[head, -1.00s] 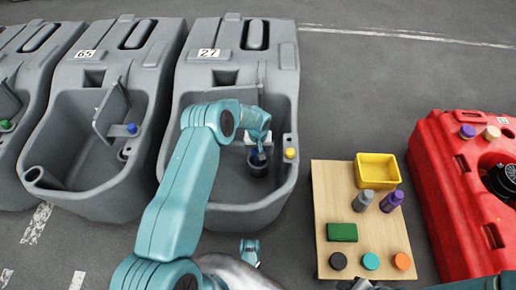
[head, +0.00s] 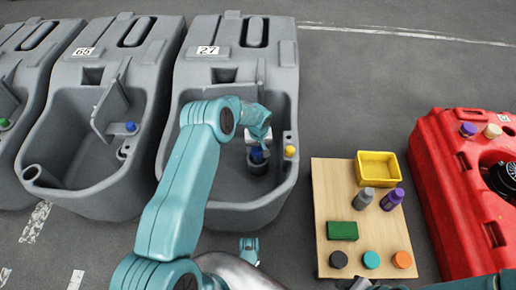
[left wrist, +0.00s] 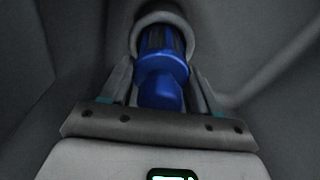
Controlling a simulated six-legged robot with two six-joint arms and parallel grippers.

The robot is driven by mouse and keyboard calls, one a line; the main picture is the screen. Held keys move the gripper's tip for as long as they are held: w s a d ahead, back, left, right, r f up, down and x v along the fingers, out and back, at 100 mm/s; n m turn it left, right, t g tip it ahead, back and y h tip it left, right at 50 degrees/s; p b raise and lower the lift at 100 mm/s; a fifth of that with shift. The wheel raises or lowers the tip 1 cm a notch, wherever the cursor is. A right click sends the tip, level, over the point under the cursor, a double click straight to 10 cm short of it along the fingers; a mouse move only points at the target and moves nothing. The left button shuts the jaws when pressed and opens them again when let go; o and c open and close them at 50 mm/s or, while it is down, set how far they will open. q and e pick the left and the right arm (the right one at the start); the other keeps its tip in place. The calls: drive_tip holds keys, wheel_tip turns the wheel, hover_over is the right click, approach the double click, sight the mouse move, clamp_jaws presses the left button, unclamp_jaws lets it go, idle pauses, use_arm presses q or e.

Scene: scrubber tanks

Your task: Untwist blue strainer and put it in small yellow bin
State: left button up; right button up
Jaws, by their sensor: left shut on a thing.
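The blue strainer (head: 257,156) sits low inside the grey tank marked 27 (head: 228,211), at a round dark socket. My left gripper (head: 260,147) reaches down into this tank and is shut on the strainer. In the left wrist view, the blue strainer (left wrist: 162,80) lies between the two fingers of the gripper (left wrist: 163,88). Its far end is inside a grey round collar (left wrist: 178,18). I cannot tell whether it is still threaded there. The small yellow bin (head: 378,158) stands empty on the wooden board at the right.
A red tank (head: 448,215) is at the right. The tank wall and yellow knob (head: 290,151) stand beside my gripper.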

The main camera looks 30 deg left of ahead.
use_arm(q)
drive_tip(key=shift+n, duration=0.7)
drive_tip(key=shift+f+n+b, duration=0.15)
drive_tip(key=shift+n+b, duration=0.55)
drive_tip(key=shift+b, duration=0.15)
drive_tip(key=shift+n+b, duration=0.35)
drive_tip(key=shift+n, duration=0.45)
drive_tip(key=shift+s, duration=0.1)
drive_tip(key=shift+f+n+g+b, duration=0.1)
drive_tip(key=shift+n+g+b, duration=0.2)
drive_tip(key=shift+n+b, duration=0.65)
drive_tip(key=shift+r+n, duration=0.2)
drive_tip(key=shift+n, duration=0.35)
